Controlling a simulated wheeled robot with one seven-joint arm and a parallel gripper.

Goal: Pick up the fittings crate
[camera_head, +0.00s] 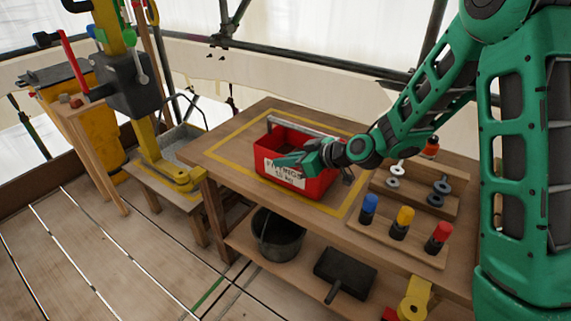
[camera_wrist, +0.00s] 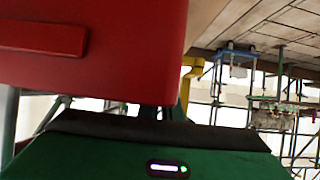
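The fittings crate (camera_head: 318,185) is a red box with a white label and a grey bar handle (camera_head: 305,128) across its top. It sits on the wooden bench inside a yellow outline. My green gripper (camera_head: 285,160) is at the crate's near side in the head view, covering part of the label's top. In the wrist view the red crate (camera_wrist: 120,80) fills the upper left, close above my gripper's green body (camera_wrist: 150,155). The fingertips are hidden or too small to make out, so contact and finger opening are unclear.
Blue, yellow and red-capped cylinders (camera_head: 402,222) stand in a wooden rack on the bench's right, with a tray of metal fittings (camera_head: 415,185) behind. A black bucket (camera_head: 277,235) stands on the lower shelf. A yellow-post machine (camera_head: 150,130) is at the left.

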